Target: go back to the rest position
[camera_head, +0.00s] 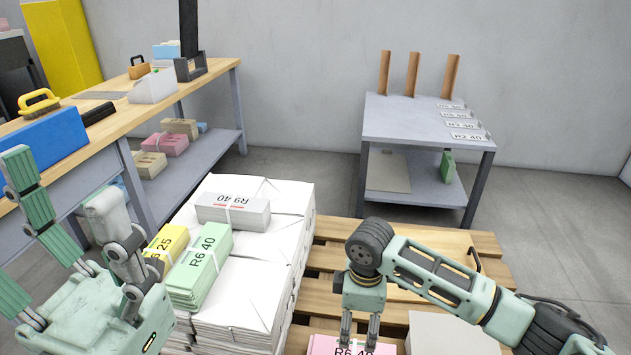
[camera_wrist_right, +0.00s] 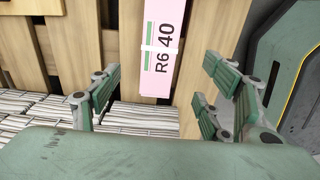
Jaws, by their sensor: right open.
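My right gripper (camera_head: 360,330) hangs low over the wooden pallet at the bottom of the head view, fingers pointing down. In the right wrist view its fingers (camera_wrist_right: 163,105) are spread wide with nothing between them. A pink bundle marked R6 40 (camera_head: 340,346) lies below it on the pallet, cut off by the frame edge. The bundle (camera_wrist_right: 160,75) also shows ahead of the fingers in the wrist view, apart from them. My left gripper (camera_head: 75,220) is at the left of the head view, raised, fingers apart and empty.
A white newspaper stack (camera_head: 290,195) on the pallet (camera_head: 330,228) carries grey (camera_head: 233,210), green (camera_head: 200,265) and yellow (camera_head: 168,243) bundles. A workbench (camera_head: 140,115) stands left, a grey table (camera_head: 400,120) behind. Floor at right (camera_head: 560,220) is clear.

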